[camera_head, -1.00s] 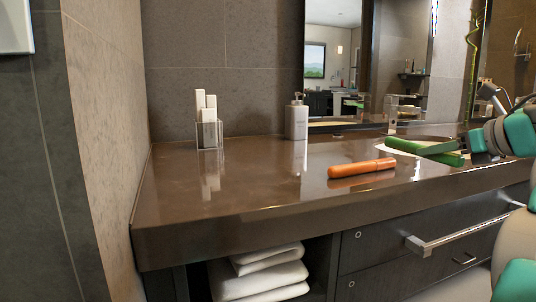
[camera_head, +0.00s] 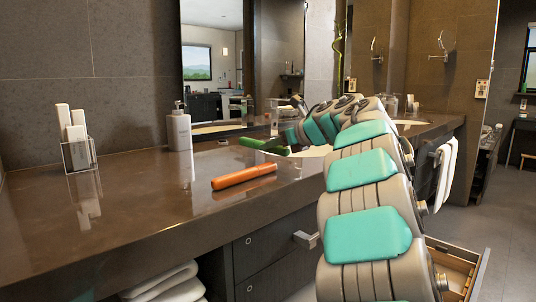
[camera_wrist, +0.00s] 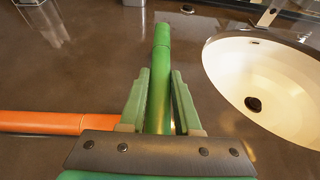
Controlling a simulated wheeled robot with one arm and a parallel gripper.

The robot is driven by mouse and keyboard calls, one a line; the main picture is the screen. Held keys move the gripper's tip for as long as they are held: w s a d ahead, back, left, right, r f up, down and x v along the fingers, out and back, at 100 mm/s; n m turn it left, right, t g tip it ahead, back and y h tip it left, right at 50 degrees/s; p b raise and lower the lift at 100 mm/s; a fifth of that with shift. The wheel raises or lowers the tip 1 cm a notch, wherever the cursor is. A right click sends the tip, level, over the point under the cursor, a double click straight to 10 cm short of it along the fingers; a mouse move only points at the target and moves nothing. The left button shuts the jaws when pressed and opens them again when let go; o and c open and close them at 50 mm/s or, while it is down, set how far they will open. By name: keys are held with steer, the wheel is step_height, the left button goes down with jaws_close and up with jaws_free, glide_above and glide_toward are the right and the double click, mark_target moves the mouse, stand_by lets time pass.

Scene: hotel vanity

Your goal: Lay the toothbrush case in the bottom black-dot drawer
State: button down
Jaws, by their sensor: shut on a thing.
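A green toothbrush case (camera_wrist: 161,75) lies lengthwise between the two green fingers of my gripper (camera_wrist: 160,95) in the wrist view. The gripper is shut on it. In the head view the green case (camera_head: 252,143) and my gripper (camera_head: 272,147) are over the counter by the basin, partly merging in colour. I cannot tell how far the case is above the counter. An open drawer (camera_head: 485,272) with a light wooden inside shows at the lower right, partly hidden by my arm. No black dot is visible on it.
An orange case (camera_head: 244,177) lies on the brown counter (camera_head: 130,225), left of the gripper in the wrist view. A soap bottle (camera_head: 179,130) and a clear holder (camera_head: 79,154) stand behind. Closed drawers (camera_head: 275,245) carry small ring marks. The white basin (camera_wrist: 270,85) is at right.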

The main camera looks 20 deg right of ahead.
mark_target(289, 150)
steer(key=shift+w+a, duration=0.1)
steer(key=shift+w, duration=0.6)
steer(key=shift+w+f, duration=0.2)
steer(key=shift+f, duration=1.6)
steer(key=shift+s+f, duration=0.1)
steer(key=shift+f+b, duration=0.15)
steer(key=shift+b, duration=0.2)
steer(key=c, duration=0.6)
jaws_free()
steer(key=shift+r+p, duration=0.35)
steer(key=b+v, duration=0.1)
steer(key=v, duration=1.1)
steer(key=shift+f, duration=0.15)
